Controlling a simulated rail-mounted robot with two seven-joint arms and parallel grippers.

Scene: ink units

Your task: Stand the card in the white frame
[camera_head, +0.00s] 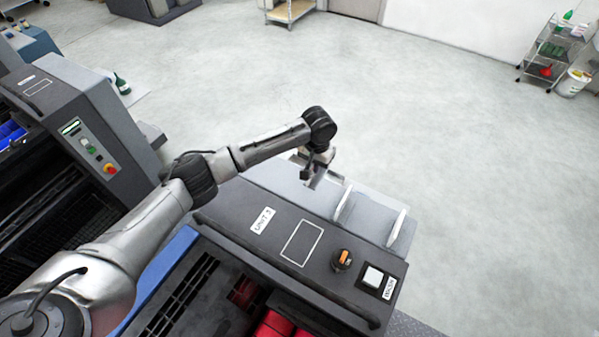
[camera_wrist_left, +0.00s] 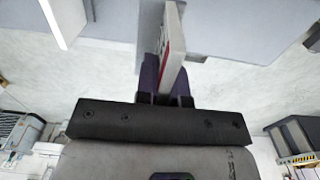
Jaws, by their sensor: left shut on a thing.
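The card (camera_wrist_left: 174,48), white with a red strip, shows edge-on in the left wrist view, between the dark purple fingers of my left gripper (camera_wrist_left: 165,82). In the head view my left gripper (camera_head: 318,181) points down at the left end of the grey tray (camera_head: 368,217) behind the press unit; it is shut on the card, which is hard to make out there. I cannot tell whether the card touches the tray. The white frame (camera_head: 302,243) is an empty rectangle outline on the unit's dark top. My right gripper is in neither view.
White upright dividers (camera_head: 343,204) stand on the tray, right of my left gripper. An orange knob (camera_head: 342,259) and a white button (camera_head: 373,277) sit right of the frame, the UNIT 3 label (camera_head: 263,220) left of it. Open floor lies beyond.

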